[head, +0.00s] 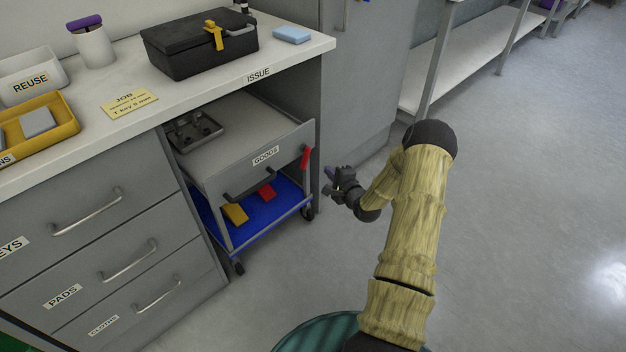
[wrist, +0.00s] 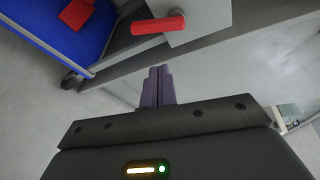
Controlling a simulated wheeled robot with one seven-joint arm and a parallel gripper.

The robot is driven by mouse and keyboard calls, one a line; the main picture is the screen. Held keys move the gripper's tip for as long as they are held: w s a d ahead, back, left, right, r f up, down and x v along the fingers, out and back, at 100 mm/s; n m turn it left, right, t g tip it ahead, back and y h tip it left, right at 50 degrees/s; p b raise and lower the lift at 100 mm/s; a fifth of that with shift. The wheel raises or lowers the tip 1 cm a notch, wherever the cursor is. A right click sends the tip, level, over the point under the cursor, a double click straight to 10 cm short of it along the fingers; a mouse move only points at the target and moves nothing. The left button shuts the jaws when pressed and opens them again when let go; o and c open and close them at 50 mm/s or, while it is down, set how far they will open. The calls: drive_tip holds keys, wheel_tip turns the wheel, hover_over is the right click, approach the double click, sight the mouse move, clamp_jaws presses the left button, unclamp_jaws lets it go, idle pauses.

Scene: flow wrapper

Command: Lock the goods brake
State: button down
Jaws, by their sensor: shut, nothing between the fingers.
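The goods cart (head: 220,173), labelled GOODS, stands under the bench. Its red brake lever (head: 305,157) is on the right side of its front, close to upright and slightly tilted. The lever also shows at the top of the wrist view (wrist: 155,25), mounted on a grey plate. My gripper (head: 328,170) is just right of the lever and a little lower. In the wrist view my gripper's fingers (wrist: 158,72) are pressed together, empty, and point toward the lever with a gap between them.
The cart's blue lower shelf (head: 279,206) holds a yellow and a red item. Grey drawers (head: 90,215) stand left of the cart, and a grey cabinet (head: 362,75) stands behind it. The bench top (head: 190,95) overhangs the cart. The floor (head: 510,200) to the right is clear.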

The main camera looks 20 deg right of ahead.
sight(304, 157)
drive_tip(key=f, duration=0.1)
drive_tip(key=d+m, duration=0.1)
drive_tip(key=f+t, duration=0.1)
drive_tip(key=shift+s+d+f+b, duration=0.2)
drive_tip(key=shift+d+f+b, duration=0.05)
drive_tip(key=shift+f+b, duration=0.1)
drive_tip(key=shift+w, duration=0.1)
drive_tip(key=w+a+b, duration=0.4)
drive_tip(key=w+b, duration=0.2)
drive_tip(key=w, duration=0.2)
drive_tip(key=shift+w+b, duration=0.2)
drive_tip(key=shift+b, duration=0.1)
